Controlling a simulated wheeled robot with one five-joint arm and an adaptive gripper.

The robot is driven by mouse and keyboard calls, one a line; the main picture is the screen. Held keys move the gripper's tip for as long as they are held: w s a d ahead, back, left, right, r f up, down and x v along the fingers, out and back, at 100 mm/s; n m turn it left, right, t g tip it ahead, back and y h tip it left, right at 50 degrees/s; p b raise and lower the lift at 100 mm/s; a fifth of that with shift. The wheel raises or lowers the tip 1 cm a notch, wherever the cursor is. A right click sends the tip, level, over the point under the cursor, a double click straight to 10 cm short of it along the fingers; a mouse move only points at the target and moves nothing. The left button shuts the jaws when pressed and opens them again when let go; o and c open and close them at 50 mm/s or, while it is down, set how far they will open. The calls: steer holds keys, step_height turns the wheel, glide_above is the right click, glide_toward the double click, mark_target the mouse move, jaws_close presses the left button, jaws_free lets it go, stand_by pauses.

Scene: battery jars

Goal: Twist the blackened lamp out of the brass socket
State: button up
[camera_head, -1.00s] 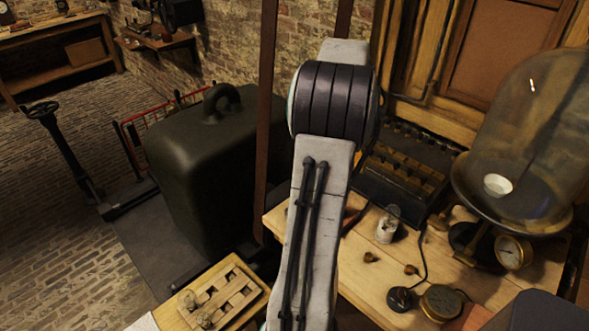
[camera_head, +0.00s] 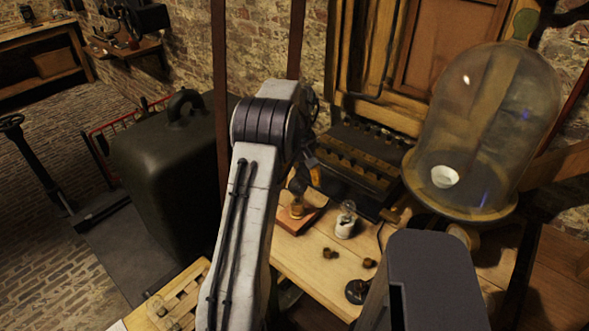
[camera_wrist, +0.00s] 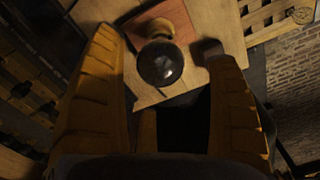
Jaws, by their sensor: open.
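The blackened lamp (camera_wrist: 160,63) shows in the wrist view as a dark, shiny globe, seated in the brass socket (camera_wrist: 160,27). The socket stands on a reddish-brown board (camera_wrist: 133,29) on the wooden bench. In the head view the dark lamp (camera_head: 298,186) and the brass socket (camera_head: 297,209) show just right of my arm. My gripper (camera_wrist: 160,46) is open, with one orange-brown finger on each side of the lamp in the wrist view. Gaps show between the lamp and both fingers. The fingers are mostly hidden in the head view.
A clear glass lamp with a white base (camera_head: 345,222) stands right of the socket. Small brass pieces (camera_head: 330,253) lie in front. A black slotted battery rack (camera_head: 350,165) is behind, and a large glass bell jar (camera_head: 480,130) is at right. A dark case (camera_head: 165,170) stands at left.

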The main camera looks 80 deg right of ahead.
steer(key=shift+f, duration=2.15)
steer(key=c, duration=1.4)
steer(key=n, duration=0.6)
steer(key=shift+n, duration=0.3)
steer(key=n, duration=0.6)
